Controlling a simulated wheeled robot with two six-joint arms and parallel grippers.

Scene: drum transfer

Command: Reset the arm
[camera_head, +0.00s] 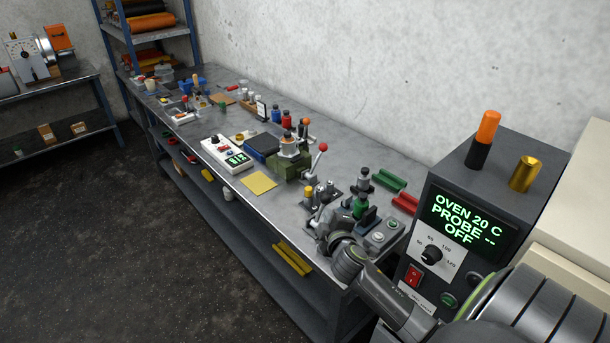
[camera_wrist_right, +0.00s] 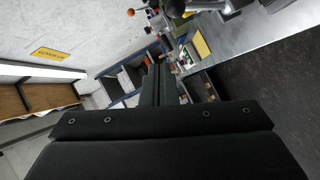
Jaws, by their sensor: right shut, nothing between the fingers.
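My right arm (camera_head: 395,302) comes in from the lower right of the head view, in front of the oven. It reaches to the near end of the workbench (camera_head: 225,143). My right gripper (camera_head: 328,232) is at the bench's front edge, near a cluster of small fixtures. Its fingers are hard to make out in the head view. In the right wrist view the two dark fingers (camera_wrist_right: 160,84) lie together, shut, with nothing between them. My left gripper is in neither view.
The grey oven (camera_head: 468,218) with a lit display stands at the right, an orange-and-black handle and a brass piece on top. A green press (camera_head: 292,163), a yellow sheet (camera_head: 259,183) and red and green blocks lie on the bench. The floor (camera_head: 130,240) at left is clear.

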